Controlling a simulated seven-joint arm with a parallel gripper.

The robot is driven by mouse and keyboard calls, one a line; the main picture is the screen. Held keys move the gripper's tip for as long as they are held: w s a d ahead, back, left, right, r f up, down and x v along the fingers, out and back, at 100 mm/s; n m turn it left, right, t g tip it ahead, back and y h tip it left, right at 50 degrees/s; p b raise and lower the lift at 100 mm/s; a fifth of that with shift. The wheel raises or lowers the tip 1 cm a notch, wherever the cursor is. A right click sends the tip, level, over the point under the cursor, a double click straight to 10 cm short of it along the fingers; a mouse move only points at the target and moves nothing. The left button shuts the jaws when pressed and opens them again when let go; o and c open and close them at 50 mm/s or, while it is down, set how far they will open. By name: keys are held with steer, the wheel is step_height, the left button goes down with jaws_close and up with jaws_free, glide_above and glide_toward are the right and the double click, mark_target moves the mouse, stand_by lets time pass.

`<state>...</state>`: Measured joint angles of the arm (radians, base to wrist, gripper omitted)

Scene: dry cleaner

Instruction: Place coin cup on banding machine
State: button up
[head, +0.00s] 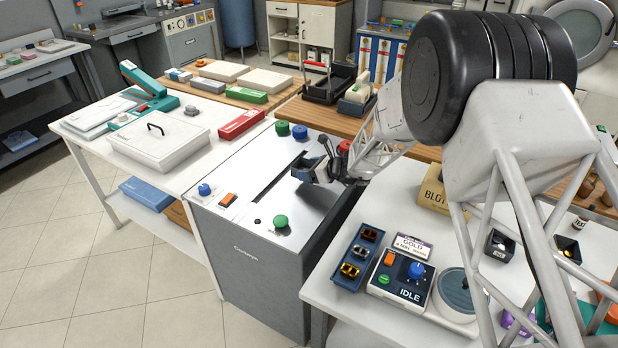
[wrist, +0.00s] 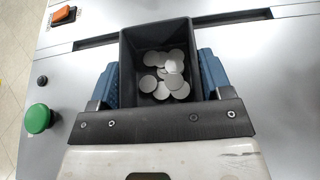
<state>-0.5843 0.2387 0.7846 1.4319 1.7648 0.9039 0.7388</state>
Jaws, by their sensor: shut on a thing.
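The coin cup (wrist: 168,38) is a dark, square-sided cup with several silver discs inside. My gripper (wrist: 160,85) is shut on it, with a blue finger pad on each side. In the head view, my gripper (head: 318,170) and the cup are over the top of the banding machine (head: 254,206), near its right side. The machine is a grey cabinet with a brushed metal top and a dark slot across it. I cannot tell whether the cup touches the top or hangs just above it. Part of the cup is hidden by my gripper in the head view.
The machine top carries a green button (head: 281,221), an orange switch (head: 228,200) and blue and green knobs (head: 299,131). A white table with a lidded box (head: 160,140) adjoins at left. A right-hand table holds a blue tray (head: 355,257) and a control box (head: 402,282).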

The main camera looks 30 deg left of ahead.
steer(key=shift+f, duration=1.7)
steer(key=shift+f, duration=0.15)
steer(key=o, duration=1)
steer(key=shift+r, duration=0.2)
steer(key=v, duration=1.2)
steer(key=shift+f, duration=0.1)
steer(key=shift+d, duration=0.1)
